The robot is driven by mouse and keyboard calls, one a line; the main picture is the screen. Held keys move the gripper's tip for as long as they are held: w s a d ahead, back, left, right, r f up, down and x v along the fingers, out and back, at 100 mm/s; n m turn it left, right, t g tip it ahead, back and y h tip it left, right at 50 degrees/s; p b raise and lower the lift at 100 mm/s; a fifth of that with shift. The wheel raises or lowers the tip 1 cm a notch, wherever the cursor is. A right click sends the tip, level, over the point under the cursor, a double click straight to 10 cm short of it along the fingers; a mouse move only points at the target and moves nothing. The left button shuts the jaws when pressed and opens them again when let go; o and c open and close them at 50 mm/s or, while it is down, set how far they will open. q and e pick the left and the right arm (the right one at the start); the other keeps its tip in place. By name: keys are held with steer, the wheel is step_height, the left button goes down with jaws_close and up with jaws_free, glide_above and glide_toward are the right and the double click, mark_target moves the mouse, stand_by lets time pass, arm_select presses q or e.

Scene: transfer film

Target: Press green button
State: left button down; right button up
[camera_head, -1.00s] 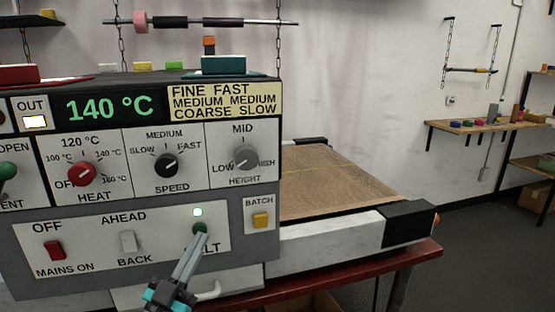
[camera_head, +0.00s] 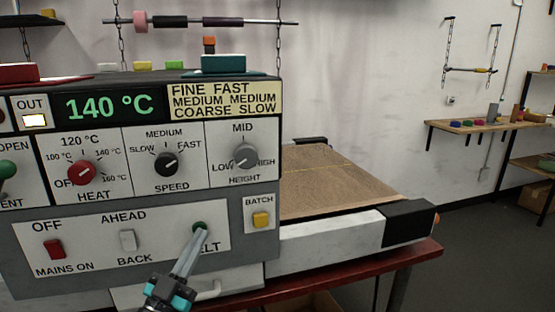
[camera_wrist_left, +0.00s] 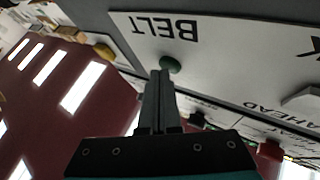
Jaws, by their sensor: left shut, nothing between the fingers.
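The green button (camera_head: 200,226) labelled BELT is on the lower white panel of the machine, and it also shows in the left wrist view (camera_wrist_left: 170,64). My left gripper (camera_head: 196,238) is shut and empty, with its fingertips at the button's lower edge. In the left wrist view its fingertips (camera_wrist_left: 162,75) end right at the button; whether they touch or press it I cannot tell. No lit lamp shows above the button. The gripper covers part of the BELT label. My right gripper is not in view.
A red switch (camera_head: 54,250), a white AHEAD/BACK switch (camera_head: 128,240) and a yellow BATCH button (camera_head: 261,219) are nearby. A green knob (camera_head: 7,170) is at the left edge. A white handle (camera_head: 208,290) is below. The brown belt (camera_head: 330,180) extends right.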

arm_select(q)
steer(key=shift+s, duration=0.1)
steer(key=shift+s+d+p, duration=0.1)
steer(key=shift+s+p, duration=0.25)
steer(key=s+p, duration=0.1)
steer(key=s, duration=0.1)
steer(key=s+d+p, duration=0.1)
steer(key=s+p, duration=0.1)
steer(key=s, duration=0.1)
steer(key=shift+s+d, duration=0.35)
